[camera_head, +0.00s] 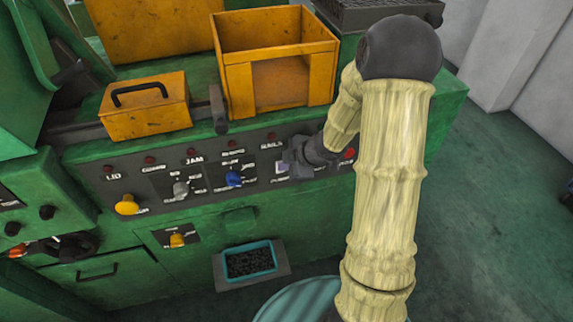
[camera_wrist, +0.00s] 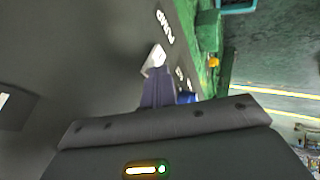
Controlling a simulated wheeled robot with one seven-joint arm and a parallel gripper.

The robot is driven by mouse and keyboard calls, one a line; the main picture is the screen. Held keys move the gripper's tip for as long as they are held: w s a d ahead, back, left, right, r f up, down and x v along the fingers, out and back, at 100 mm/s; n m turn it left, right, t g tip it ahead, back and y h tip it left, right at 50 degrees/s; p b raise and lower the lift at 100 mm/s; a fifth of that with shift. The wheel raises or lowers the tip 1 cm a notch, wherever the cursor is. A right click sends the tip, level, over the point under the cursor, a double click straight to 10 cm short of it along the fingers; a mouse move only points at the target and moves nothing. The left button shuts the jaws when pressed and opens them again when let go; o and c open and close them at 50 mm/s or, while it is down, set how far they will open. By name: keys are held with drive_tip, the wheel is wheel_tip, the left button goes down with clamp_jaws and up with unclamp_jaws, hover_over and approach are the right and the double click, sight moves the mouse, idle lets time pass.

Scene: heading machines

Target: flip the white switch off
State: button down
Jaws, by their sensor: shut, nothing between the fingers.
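The white switch (camera_head: 281,167) is a small pale piece on the dark control panel, just left of my gripper (camera_head: 290,160) in the head view. In the wrist view the white switch (camera_wrist: 153,58) stands at the tips of my gripper (camera_wrist: 158,75). The fingers are shut with nothing between them, and they seem to touch or nearly touch the switch. The fingers cover part of the switch, so its exact position cannot be told.
A blue knob (camera_head: 234,179), a grey knob (camera_head: 181,190) and a yellow knob (camera_head: 127,205) sit left along the panel. A red button (camera_head: 349,153) is on the right. Orange bins (camera_head: 280,85) stand above. A teal tray (camera_head: 250,261) is below.

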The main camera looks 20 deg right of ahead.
drive_tip(key=shift+r+p, duration=0.85)
drive_tip(key=shift+p, duration=0.1)
drive_tip(key=s+p+v, duration=0.1)
drive_tip(key=p+v, duration=0.2)
drive_tip(key=v, duration=0.9)
drive_tip(key=shift+a+p, duration=0.3)
drive_tip(key=shift+a, duration=0.1)
drive_tip(key=shift+a+f, duration=0.1)
drive_tip(key=shift+a, duration=0.05)
